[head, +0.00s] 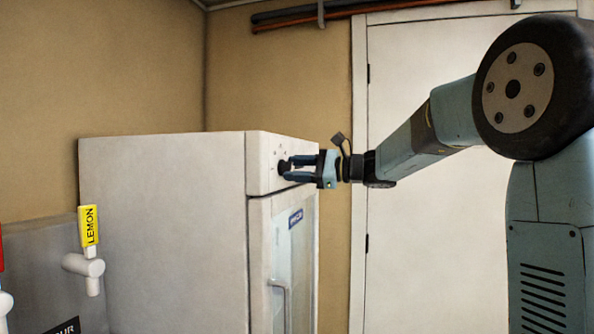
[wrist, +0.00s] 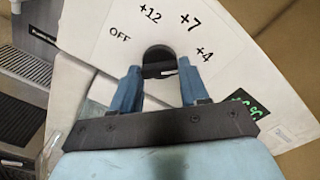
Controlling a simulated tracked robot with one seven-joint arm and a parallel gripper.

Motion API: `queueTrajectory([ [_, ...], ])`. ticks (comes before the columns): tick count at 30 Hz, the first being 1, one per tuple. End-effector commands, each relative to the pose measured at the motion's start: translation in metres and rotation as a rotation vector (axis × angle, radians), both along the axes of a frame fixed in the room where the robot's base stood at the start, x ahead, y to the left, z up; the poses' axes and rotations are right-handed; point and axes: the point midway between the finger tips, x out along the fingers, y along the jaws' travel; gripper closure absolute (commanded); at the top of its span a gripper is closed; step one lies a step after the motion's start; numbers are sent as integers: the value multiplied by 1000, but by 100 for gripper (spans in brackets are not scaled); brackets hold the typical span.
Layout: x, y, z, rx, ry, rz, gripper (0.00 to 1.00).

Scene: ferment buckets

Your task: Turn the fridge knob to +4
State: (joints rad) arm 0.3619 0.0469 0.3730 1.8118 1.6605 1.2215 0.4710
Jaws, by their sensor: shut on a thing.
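The white fridge (head: 165,225) stands left of my arm in the head view, with its front panel facing right. Its round black knob (head: 283,167) sits high on that panel. In the wrist view the knob (wrist: 157,55) is ringed by the printed marks OFF, +12, +7 and +4 (wrist: 205,54). My gripper (head: 290,168) reaches it from the right, and its two blue fingers are shut on the knob. In the wrist view my gripper (wrist: 158,72) has one fingertip on each side of the knob. I cannot tell which mark the knob points to.
A green-lit display (wrist: 245,102) lies right of my gripper, partly hidden. Below the panel is the fridge's glass door with a handle (head: 280,300). A tap with a yellow LEMON handle (head: 89,225) stands at left. A white door (head: 420,240) is behind my arm.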

Motion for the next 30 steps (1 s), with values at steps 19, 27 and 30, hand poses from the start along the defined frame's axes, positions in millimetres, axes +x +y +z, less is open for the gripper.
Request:
queueTrajectory([
  [19,0,0,-1,2,11,1,30],
  [27,-2,-7,0,3,10,-1,30],
  [30,-6,-19,-1,2,10,-1,30],
])
